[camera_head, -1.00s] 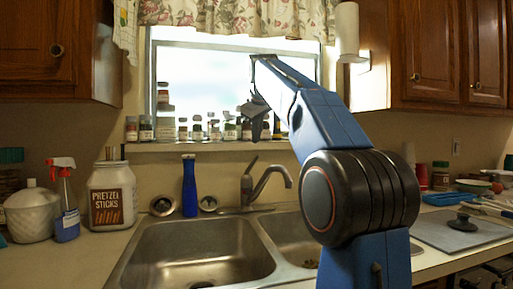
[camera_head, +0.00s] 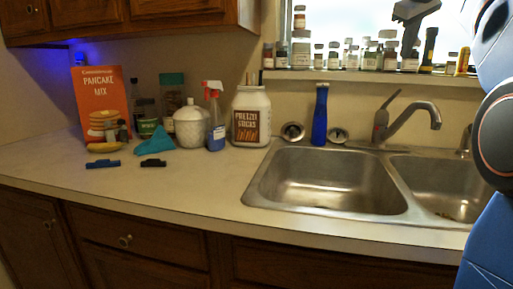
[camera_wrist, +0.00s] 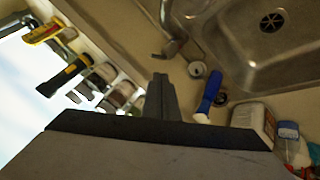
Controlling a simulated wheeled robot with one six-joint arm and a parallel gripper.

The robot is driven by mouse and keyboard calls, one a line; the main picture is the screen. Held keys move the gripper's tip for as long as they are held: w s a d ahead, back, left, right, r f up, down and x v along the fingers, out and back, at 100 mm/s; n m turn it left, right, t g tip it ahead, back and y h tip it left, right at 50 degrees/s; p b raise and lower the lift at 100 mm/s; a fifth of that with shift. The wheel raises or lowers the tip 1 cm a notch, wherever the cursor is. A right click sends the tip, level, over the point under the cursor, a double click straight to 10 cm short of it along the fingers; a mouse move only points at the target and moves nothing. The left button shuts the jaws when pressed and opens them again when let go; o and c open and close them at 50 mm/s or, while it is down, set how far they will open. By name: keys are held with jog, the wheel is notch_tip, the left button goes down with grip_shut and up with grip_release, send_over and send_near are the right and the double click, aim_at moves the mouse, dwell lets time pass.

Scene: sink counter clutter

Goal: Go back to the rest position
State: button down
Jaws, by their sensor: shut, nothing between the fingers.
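My gripper (camera_head: 407,48) hangs in front of the bright window in the head view, fingers pointing down, above the faucet. Its fingers are together with nothing between them. In the wrist view my gripper (camera_wrist: 160,95) shows as a dark narrow shape in the middle, with empty space around its tip. My blue arm is at the right edge of the head view, partly cut off.
The double sink (camera_head: 330,182) has a faucet (camera_head: 408,118) behind it. Jars line the window sill (camera_head: 350,75). The left counter front is clear.

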jog(key=x, duration=1.6)
jog(key=shift+d, duration=0.3)
jog(key=shift+s, duration=0.15)
